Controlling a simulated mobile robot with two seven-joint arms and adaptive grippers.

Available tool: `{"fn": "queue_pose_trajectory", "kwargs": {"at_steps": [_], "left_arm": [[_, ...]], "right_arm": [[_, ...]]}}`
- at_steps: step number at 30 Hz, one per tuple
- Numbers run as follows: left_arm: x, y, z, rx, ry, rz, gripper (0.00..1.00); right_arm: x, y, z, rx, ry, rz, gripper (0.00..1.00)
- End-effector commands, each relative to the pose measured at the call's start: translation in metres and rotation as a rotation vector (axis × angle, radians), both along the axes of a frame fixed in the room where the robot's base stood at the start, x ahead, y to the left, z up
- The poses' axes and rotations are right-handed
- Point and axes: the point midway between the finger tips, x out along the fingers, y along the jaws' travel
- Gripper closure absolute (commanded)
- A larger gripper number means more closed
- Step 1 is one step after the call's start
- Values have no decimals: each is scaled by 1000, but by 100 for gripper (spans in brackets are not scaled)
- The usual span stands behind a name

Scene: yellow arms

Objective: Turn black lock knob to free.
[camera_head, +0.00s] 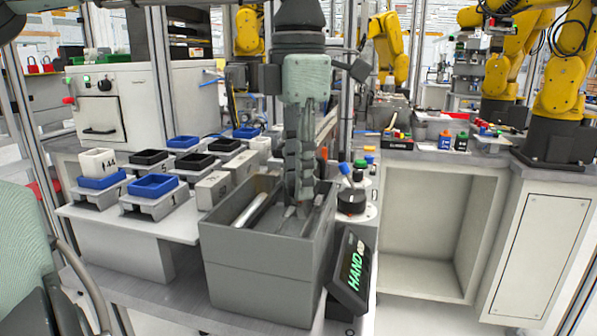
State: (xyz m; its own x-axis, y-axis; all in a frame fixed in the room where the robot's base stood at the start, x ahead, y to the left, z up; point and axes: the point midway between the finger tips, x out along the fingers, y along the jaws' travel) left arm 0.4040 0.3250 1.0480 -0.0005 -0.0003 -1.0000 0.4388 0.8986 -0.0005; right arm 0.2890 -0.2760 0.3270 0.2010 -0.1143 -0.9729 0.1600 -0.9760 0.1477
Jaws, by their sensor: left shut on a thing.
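Another small black knob (104,85) is on the front of the white cabinet (135,120) at the left. I cannot tell which is the lock knob, or how either is turned. My right gripper is not in view.
A pale rod (250,209) lies in the bin. A tilted black sign reading HAND (353,270) stands at its right. Blue and black trays (154,186) on grey stands fill the left table. Yellow robot arms (565,60) stand at the back right.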

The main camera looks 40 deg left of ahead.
Motion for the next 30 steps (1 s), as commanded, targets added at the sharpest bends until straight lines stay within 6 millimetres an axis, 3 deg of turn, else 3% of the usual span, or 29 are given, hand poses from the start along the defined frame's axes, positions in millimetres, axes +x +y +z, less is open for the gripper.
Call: {"fn": "queue_pose_trajectory", "kwargs": {"at_steps": [15,30], "left_arm": [[1,0,1,0,-2,-356,100],[1,0,1,0,-2,-433,100]], "right_arm": [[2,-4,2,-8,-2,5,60],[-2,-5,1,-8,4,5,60]]}}
